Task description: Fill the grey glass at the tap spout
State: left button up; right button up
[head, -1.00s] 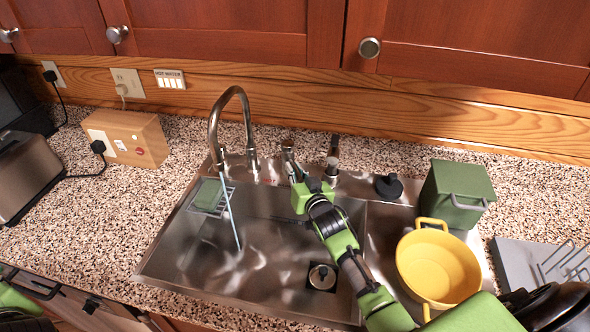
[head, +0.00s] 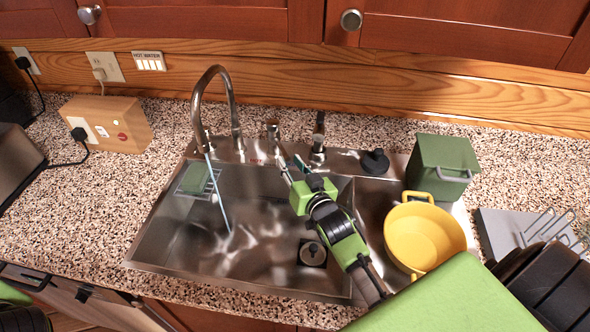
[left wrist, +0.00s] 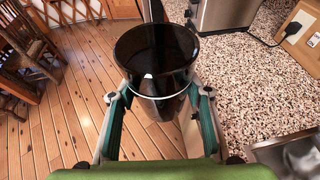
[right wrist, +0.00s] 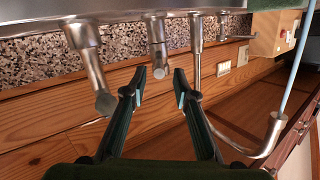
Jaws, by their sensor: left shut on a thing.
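The grey glass (left wrist: 158,65), dark and see-through, is held between the fingers of my left gripper (left wrist: 155,92) in the left wrist view, away from the sink over the floor and counter edge. The tap spout (head: 217,75) arches over the large sink basin. A thin pale blue stream (head: 218,190) runs from its mouth into the basin. My right gripper (head: 292,167) is at the sink's back rim, just in front of a short tap handle (head: 272,130). In the right wrist view its fingers (right wrist: 160,76) are apart and empty, with the handle (right wrist: 157,45) beyond them.
A yellow pot (head: 424,238) sits at the right basin, beside a green box (head: 441,165). A grey dish rack (head: 525,238) is further right. A wooden box with sockets (head: 108,122) stands left of the sink. Speckled counter (head: 95,205) left of the basin is clear.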

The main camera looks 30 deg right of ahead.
jog(key=shift+s+a+r, duration=0.1)
jog(key=shift+s+r, duration=0.05)
jog(key=shift+s, duration=0.65)
jog(key=shift+s+a+r, duration=0.1)
jog(key=shift+s, duration=0.65)
